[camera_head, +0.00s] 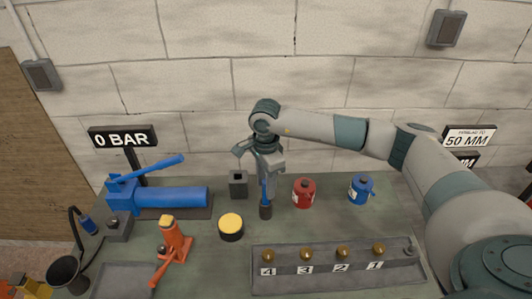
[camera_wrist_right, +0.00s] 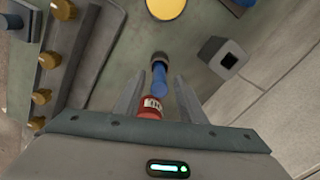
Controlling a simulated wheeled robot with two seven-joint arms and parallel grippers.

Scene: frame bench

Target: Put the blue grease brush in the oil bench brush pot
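The blue grease brush (camera_head: 265,192) stands upright on the bench, its blue handle above a dark cylindrical lower end; I cannot tell whether that end is bristles or a holder. It also shows in the wrist view (camera_wrist_right: 159,78). My right gripper (camera_head: 266,167) is above it, pointing down. Its fingers (camera_wrist_right: 155,95) are spread either side of the handle, with gaps visible. Possible pots are a grey square block with a hole (camera_head: 238,185), just behind left of the brush, and a black open cup (camera_head: 66,272) at front left. My left gripper is out of view.
A red can (camera_head: 304,194) and blue can (camera_head: 361,190) stand right of the brush. A yellow-topped tin (camera_head: 231,226), orange jack (camera_head: 172,243) and blue pump (camera_head: 165,197) stand left. A numbered rack with brass knobs (camera_head: 335,281) lies in front.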

